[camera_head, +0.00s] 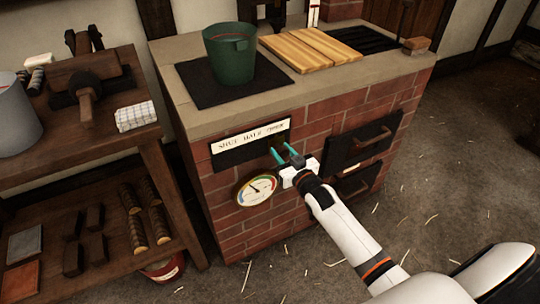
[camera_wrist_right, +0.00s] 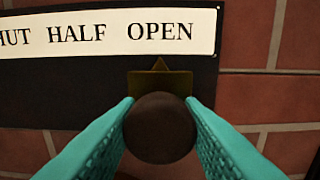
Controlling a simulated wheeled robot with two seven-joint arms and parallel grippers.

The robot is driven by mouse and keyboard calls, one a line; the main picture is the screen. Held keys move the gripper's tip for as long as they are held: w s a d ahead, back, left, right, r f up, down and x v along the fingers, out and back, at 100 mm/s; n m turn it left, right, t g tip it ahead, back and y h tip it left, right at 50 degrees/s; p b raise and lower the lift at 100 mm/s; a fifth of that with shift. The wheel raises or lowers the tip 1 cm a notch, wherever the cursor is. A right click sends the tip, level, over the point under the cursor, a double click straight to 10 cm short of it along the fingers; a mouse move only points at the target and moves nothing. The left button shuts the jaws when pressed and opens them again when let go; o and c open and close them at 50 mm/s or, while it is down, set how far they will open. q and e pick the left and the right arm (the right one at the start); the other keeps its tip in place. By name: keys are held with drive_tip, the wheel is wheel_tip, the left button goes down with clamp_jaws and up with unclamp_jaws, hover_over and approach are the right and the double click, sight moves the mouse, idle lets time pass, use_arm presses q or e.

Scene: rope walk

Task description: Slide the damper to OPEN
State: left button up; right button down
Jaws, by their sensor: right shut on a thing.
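The damper's round dark brown knob (camera_wrist_right: 160,128) sits between the teal fingers of my right gripper (camera_wrist_right: 160,135), which are shut on it in the right wrist view. A brass pointer (camera_wrist_right: 160,83) above the knob points up at the word OPEN on the white label (camera_wrist_right: 120,32), which also reads HALF and part of SHUT. In the head view my right gripper (camera_head: 288,156) is at the right end of the black damper plate (camera_head: 235,152) on the brick stove front. The fingers mostly hide the knob there. My left gripper is not in view.
A round gauge (camera_head: 257,189) is below the plate. Black oven doors with handles (camera_head: 362,145) are right of my right gripper. A green pot (camera_head: 230,55) and a wooden board (camera_head: 310,48) are on the stove top. A wooden workbench (camera_head: 150,135) stands at left.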

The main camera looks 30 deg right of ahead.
drive_tip(key=shift+d, duration=0.25)
drive_tip(key=c, duration=1.2)
unclamp_jaws()
drive_tip(key=shift+o, duration=1)
drive_tip(key=shift+d, duration=0.15)
drive_tip(key=shift+s, duration=0.25)
use_arm(q)
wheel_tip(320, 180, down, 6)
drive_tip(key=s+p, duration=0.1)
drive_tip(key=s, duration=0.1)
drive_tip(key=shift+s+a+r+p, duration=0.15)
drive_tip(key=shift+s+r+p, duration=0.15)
drive_tip(key=shift+p, duration=0.1)
use_arm(e)
drive_tip(key=s, duration=1.1)
drive_tip(key=shift+s+d, duration=0.15)
drive_tip(key=shift+s, duration=0.1)
